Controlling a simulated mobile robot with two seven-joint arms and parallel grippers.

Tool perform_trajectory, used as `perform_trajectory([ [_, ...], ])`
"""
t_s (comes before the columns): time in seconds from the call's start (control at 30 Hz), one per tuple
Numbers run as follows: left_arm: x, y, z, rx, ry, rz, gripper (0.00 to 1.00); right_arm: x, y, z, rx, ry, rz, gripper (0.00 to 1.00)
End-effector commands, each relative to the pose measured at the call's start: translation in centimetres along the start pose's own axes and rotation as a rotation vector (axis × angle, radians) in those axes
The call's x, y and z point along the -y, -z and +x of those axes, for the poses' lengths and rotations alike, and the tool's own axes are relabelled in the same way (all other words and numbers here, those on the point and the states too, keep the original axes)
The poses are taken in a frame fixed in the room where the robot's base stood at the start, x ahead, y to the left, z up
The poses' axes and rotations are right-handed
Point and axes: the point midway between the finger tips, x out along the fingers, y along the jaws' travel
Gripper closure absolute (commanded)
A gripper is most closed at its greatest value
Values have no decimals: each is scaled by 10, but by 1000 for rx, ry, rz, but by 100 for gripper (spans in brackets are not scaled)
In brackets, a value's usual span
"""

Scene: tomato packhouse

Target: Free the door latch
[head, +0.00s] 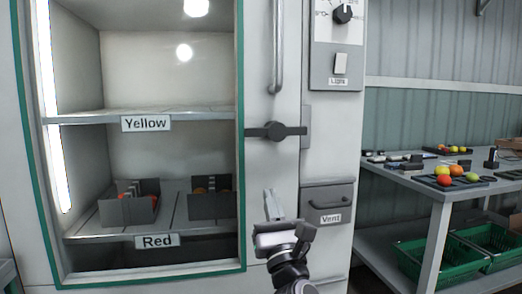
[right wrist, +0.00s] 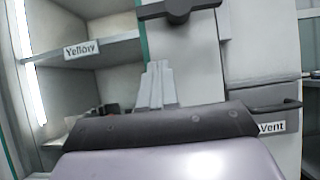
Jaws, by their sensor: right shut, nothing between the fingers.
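The door latch (head: 276,131) is a dark bar with a round hub, lying level at the right edge of the cabinet door, its right end over a grey plate on the frame. In the right wrist view the latch (right wrist: 178,9) shows at the top, partly cut off. My right gripper (head: 270,203) is below the latch, apart from it, fingers pointing up, shut and empty. Its fingers (right wrist: 158,82) show close together in the right wrist view. A vertical door handle (head: 278,50) is above the latch. My left gripper is not in view.
Behind the green-edged window are shelves labelled Yellow (head: 146,123) and Red (head: 157,241), with dark crates (head: 128,210) on the lower one. A Vent panel (head: 328,205) and a light switch panel (head: 336,60) are right of the latch. A table (head: 440,190) with tomatoes stands further right.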

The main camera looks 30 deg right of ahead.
Motion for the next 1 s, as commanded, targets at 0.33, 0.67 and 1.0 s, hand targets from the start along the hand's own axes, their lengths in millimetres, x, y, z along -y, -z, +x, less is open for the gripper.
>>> perform_trajectory([
  [0.33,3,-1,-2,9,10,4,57,0,-1,52,2,1,1,100],
  [0.67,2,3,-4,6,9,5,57,1,-6,101,3,0,1,100],
  [1.0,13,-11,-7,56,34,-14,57,0,-28,122,0,1,0,100],
])
